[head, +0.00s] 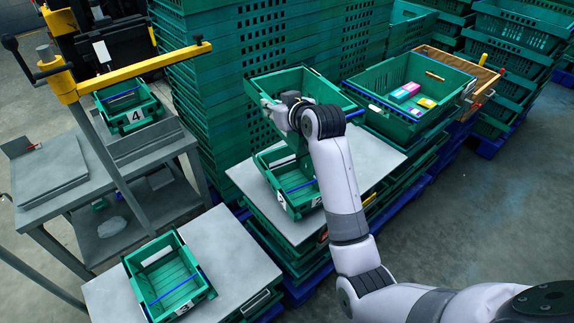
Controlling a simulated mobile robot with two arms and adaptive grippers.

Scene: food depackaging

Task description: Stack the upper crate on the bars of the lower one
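The upper crate (277,82) is an empty-looking green crate that appears raised above and behind the lower crate. The lower crate (272,188) is a smaller green crate labelled 2, on a grey metal top, with a blue bar across it and a pale bar near its back. My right gripper (272,106) is at the near left rim of the upper crate. Its fingers are small and partly hidden, so I cannot tell whether they are closed on the rim. My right arm covers part of both crates. My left gripper is out of view.
A crate labelled 3 (143,284) stands on the front grey top (231,262). A crate labelled 4 (148,101) stands at the left near a yellow post (150,67). A larger crate (364,83) at the right holds several small packages. Tall crate stacks fill the back.

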